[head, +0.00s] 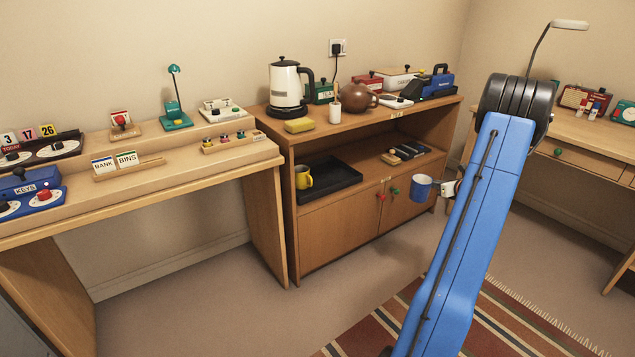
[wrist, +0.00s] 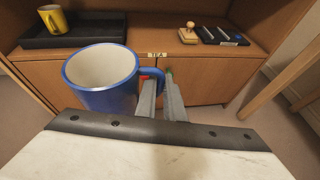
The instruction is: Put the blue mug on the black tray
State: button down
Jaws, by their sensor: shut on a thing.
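The blue mug (head: 421,187) hangs in the air in front of the cabinet doors, upright, with a pale inside. In the wrist view the blue mug (wrist: 101,80) is large, its handle towards the right. My gripper (head: 447,188) is shut on the mug's handle; in the wrist view its fingers (wrist: 160,98) meet the handle. The black tray (head: 329,179) lies on the open shelf of the cabinet, at the left, behind and left of the mug. It also shows in the wrist view (wrist: 98,35). A yellow mug (head: 303,177) stands at the tray's left end.
The tray's middle and right look bare.

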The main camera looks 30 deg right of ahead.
aim_at(331, 176)
jog(key=i+l, duration=0.1)
jog(key=i, duration=0.65)
jog(key=i+l, duration=0.1)
jog(key=i, duration=0.65)
